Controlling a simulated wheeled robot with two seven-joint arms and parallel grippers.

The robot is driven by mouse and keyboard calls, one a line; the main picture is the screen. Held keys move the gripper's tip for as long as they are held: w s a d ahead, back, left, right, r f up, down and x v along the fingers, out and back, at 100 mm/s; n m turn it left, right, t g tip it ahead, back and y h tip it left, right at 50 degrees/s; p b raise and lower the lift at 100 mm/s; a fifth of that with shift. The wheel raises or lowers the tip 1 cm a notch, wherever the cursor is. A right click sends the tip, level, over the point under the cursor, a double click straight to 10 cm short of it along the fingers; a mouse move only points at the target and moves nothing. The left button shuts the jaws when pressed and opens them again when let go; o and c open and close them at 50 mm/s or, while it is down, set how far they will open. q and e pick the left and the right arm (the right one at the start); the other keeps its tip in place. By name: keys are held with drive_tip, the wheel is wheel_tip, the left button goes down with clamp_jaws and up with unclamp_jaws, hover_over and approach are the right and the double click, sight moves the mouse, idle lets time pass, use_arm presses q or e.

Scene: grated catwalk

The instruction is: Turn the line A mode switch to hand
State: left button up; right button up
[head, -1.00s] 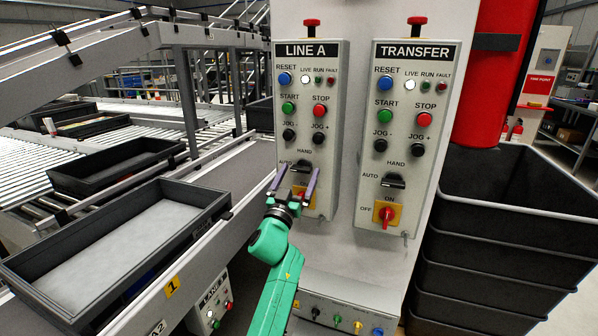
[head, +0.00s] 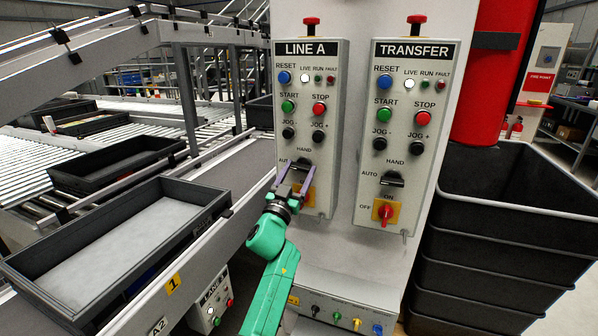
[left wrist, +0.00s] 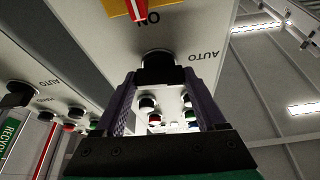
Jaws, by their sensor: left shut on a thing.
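The LINE A panel (head: 332,130) is on the left of the white cabinet. Its black mode switch (head: 303,166) sits between the AUTO and HAND labels, above the yellow plate of the red ON switch. My left gripper (head: 296,177) is shut on this black switch from below, one purple finger on each side. In the left wrist view, the switch knob (left wrist: 158,66) shows upside down between the fingertips (left wrist: 159,84). The fingers hide part of the knob, so I cannot tell which way its handle points. My right gripper is not in view.
A matching TRANSFER panel (head: 408,120) with its own mode switch (head: 392,180) stands close on the right. A conveyor with a black tray (head: 205,222) is on the left. Stacked black bins (head: 505,250) stand at the right.

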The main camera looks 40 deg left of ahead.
use_arm(q)
drive_tip(key=m+h, duration=0.1)
drive_tip(key=m, duration=0.2)
drive_tip(key=m+h+p, duration=0.1)
drive_tip(key=m+h, duration=0.1)
drive_tip(key=m, duration=0.1)
drive_tip(key=shift+a+r+p, duration=0.15)
drive_tip(key=shift+p, duration=0.15)
drive_tip(key=m+h+p, duration=0.1)
drive_tip(key=m, duration=0.2)
drive_tip(key=m+h+p, duration=0.1)
drive_tip(key=m, duration=0.2)
drive_tip(key=shift+s+r+g+h, duration=0.1)
drive_tip(key=shift+g+h, duration=0.2)
drive_tip(key=shift+h, duration=0.1)
drive_tip(key=m+g+h+p, duration=0.1)
drive_tip(key=m, duration=0.2)
drive_tip(key=m+p, duration=0.2)
drive_tip(key=m, duration=0.1)
drive_tip(key=shift+r+g+h, duration=0.1)
drive_tip(key=shift+g+h, duration=0.3)
drive_tip(key=shift+m+g+p, duration=0.5)
drive_tip(key=shift+m+p, duration=0.5)
drive_tip(key=shift+m, duration=0.4)
drive_tip(key=shift+f, duration=0.2)
drive_tip(key=o, duration=1.3)
